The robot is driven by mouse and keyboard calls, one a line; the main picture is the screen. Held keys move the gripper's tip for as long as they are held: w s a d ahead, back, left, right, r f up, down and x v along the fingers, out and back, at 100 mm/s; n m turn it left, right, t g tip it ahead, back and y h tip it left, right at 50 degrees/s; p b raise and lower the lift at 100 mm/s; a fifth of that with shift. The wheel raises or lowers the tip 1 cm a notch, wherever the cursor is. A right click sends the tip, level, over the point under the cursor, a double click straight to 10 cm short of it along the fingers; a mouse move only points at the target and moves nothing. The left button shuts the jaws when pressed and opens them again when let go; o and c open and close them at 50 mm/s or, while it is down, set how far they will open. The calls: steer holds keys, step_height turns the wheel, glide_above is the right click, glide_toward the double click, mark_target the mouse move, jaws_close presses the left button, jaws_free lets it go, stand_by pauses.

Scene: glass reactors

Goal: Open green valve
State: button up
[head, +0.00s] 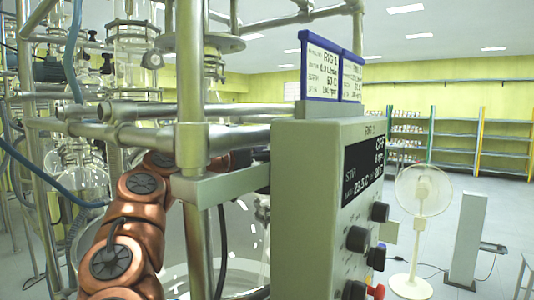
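I cannot make out a green valve in the head view. My copper-coloured arm rises at the lower left and bends right behind a vertical metal post (191,90). Its far end passes behind the grey control box (305,200), so my gripper is hidden. A large glass vessel (240,235) shows partly behind the post and box. The control box has a dark display, several black knobs (357,238) and a red knob (375,291). A small green spot shows beside one knob, too small to identify.
Metal pipes (150,112) frame my arm closely. Other glass reactors (133,45) stand at the left. A blue-framed sign (322,68) tops the box. A white fan (422,200) and a pale pedestal (467,240) stand at the right, with open floor and shelves (450,140) behind.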

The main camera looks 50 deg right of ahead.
steer(key=c, duration=0.6)
steer(key=shift+f+n+t, duration=0.1)
steer(key=shift+n+t, duration=0.7)
steer(key=shift+t, duration=0.5)
steer(key=o, duration=1.2)
steer(key=shift+c, duration=0.2)
steer(key=shift+a, duration=0.1)
steer(key=a, duration=0.7)
steer(key=shift+a, duration=0.2)
